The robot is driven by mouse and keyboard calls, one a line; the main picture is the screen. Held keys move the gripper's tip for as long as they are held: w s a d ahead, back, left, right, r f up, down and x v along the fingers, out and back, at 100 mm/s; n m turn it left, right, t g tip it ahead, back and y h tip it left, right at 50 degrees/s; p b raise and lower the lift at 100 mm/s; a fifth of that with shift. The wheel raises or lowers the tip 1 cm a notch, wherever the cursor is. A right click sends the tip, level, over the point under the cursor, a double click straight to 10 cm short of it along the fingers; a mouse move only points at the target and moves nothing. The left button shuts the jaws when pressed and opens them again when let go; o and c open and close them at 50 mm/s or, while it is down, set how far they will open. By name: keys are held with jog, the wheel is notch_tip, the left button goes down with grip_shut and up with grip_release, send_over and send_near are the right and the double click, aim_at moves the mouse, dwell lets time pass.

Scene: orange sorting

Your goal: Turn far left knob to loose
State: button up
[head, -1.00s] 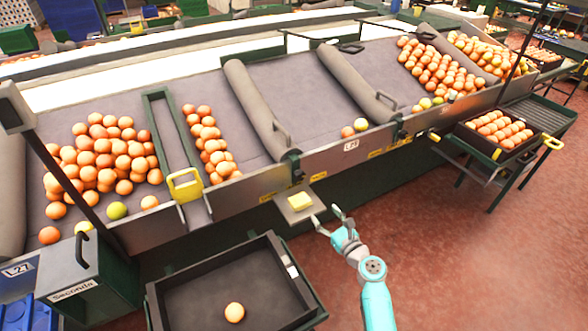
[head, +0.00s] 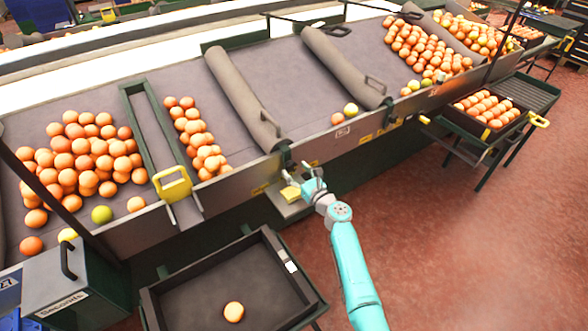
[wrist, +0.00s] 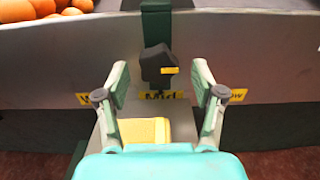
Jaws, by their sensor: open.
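A dark knob (wrist: 157,60) with a yellow pointer mark sits on the grey front rail (wrist: 60,62). A yellow label (wrist: 165,97) reading "Mid" is below it, partly hidden, and the pointer lies roughly level, toward the right. In the head view the knob (head: 286,155) is at the lower end of the left padded roller (head: 240,98). My gripper (head: 296,170) is at the rail, close to the knob. In the wrist view its open fingers (wrist: 161,77) stand to the left and right of the knob, with nothing gripped.
A yellow block (head: 291,193) lies on a small shelf under the rail, below my gripper. A dark tray (head: 190,309) with one orange stands at the lower left. Oranges lie on the sloping belts.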

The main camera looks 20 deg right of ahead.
jog(key=shift+w+a, duration=0.2)
jog(key=shift+w, duration=0.5)
jog(key=c, duration=1.1)
jog(key=shift+c, duration=0.2)
